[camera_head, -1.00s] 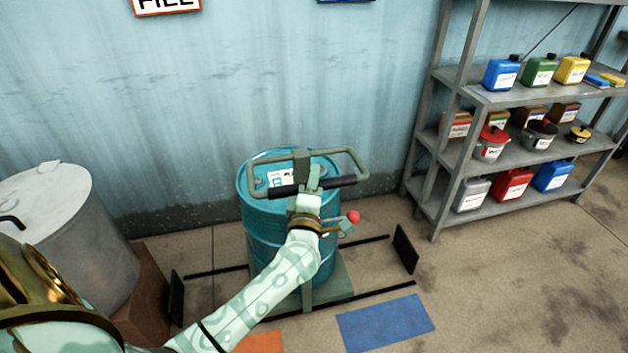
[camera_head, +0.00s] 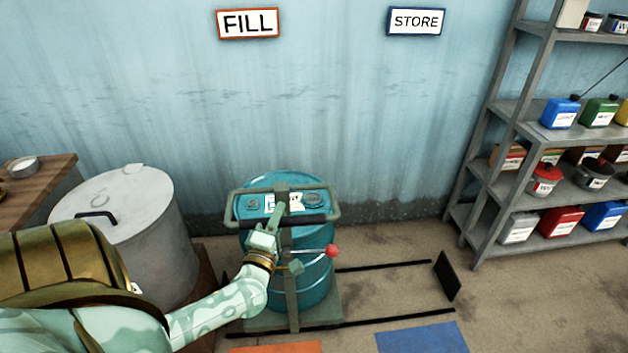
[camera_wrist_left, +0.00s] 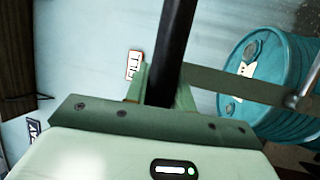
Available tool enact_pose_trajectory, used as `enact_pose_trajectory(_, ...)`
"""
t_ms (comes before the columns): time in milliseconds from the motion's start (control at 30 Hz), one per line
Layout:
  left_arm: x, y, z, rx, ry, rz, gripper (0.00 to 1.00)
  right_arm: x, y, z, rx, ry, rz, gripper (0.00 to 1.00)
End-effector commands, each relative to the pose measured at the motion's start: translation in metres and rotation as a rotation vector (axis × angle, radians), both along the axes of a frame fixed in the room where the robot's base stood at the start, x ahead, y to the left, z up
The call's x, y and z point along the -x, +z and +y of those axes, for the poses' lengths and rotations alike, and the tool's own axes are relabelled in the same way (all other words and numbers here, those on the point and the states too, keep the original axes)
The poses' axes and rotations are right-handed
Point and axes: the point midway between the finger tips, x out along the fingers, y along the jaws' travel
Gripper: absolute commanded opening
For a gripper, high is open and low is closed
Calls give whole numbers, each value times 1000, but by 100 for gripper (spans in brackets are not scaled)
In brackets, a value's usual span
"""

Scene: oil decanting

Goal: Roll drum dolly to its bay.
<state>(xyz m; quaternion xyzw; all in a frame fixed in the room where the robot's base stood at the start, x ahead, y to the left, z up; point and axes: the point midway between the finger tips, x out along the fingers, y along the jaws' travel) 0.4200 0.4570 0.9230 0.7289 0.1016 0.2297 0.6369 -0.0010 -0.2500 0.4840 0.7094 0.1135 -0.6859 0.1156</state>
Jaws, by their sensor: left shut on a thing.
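The drum dolly carries a teal drum (camera_head: 312,285) upright on its green base (camera_head: 333,308), between black floor rails. The dolly's green handle frame (camera_head: 333,205) has a black grip bar (camera_head: 312,219), and a red-knobbed lever (camera_head: 331,251) shows at its side. My left gripper (camera_head: 277,217) is shut on the black grip bar. The left wrist view shows the dark bar (camera_wrist_left: 177,40) between the fingers and the drum (camera_wrist_left: 270,85) beyond. An orange floor patch (camera_head: 280,347) lies in front of the dolly, and a blue patch (camera_head: 422,338) lies to the right. My right gripper is out of view.
A FILL sign (camera_head: 248,22) and a STORE sign (camera_head: 416,21) hang on the wall. A grey lidded tank (camera_head: 140,230) stands close left of the dolly. A black end stop (camera_head: 447,275) stands at the rails' right end, with clear track before it. A shelf (camera_head: 500,185) stands right.

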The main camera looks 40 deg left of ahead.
Motion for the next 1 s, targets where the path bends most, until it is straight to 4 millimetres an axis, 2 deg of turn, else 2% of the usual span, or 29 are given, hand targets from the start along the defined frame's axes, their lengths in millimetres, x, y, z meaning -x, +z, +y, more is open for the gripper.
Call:
enact_pose_trajectory(200,40,4,35,-8,-3,-1,0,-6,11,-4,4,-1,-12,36)
enact_pose_trajectory(400,60,4,54,-8,-3,-5,0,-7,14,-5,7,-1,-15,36)
enact_pose_trajectory(600,68,3,60,-5,-2,-6,0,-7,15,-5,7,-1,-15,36)
enact_pose_trajectory(933,68,4,60,-4,-2,-9,0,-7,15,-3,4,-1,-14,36)
enact_pose_trajectory(967,68,4,60,-4,-2,-9,30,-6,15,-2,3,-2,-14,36)
enact_pose_trajectory(1000,68,3,60,-4,-3,-8,41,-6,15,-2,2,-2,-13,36)
